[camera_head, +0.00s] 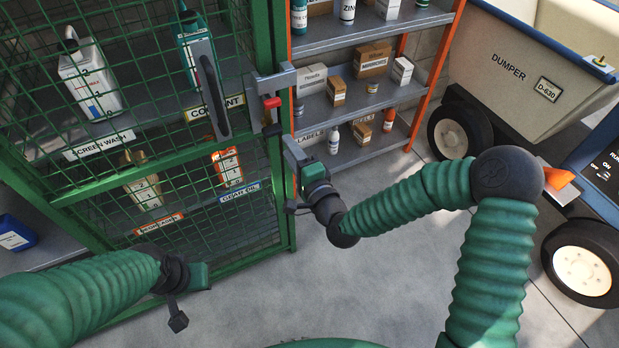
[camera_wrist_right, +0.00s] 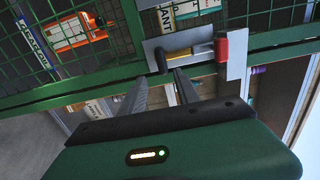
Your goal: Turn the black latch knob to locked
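The latch on the green cage door shows in the head view as a grey bracket with a red block (camera_head: 272,102) and a dark part below it (camera_head: 271,129). In the right wrist view, the black latch knob (camera_wrist_right: 161,61) sits at the left of the grey latch plate (camera_wrist_right: 236,67), with a yellowish strip beside it and the red block (camera_wrist_right: 221,47) at the right. My right gripper (camera_wrist_right: 160,77) is open. Its fingers point at the latch, just short of the knob; contact is not clear. My left gripper (camera_head: 190,298) hangs low in front of the cage, its fingers partly hidden.
The cage (camera_head: 115,222) holds labelled bottles behind mesh. A long dark handle (camera_head: 212,92) stands on its front. An orange-framed shelf (camera_head: 352,152) with boxes is behind the latch. A dumper (camera_head: 510,75) stands at the right. The floor between is clear.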

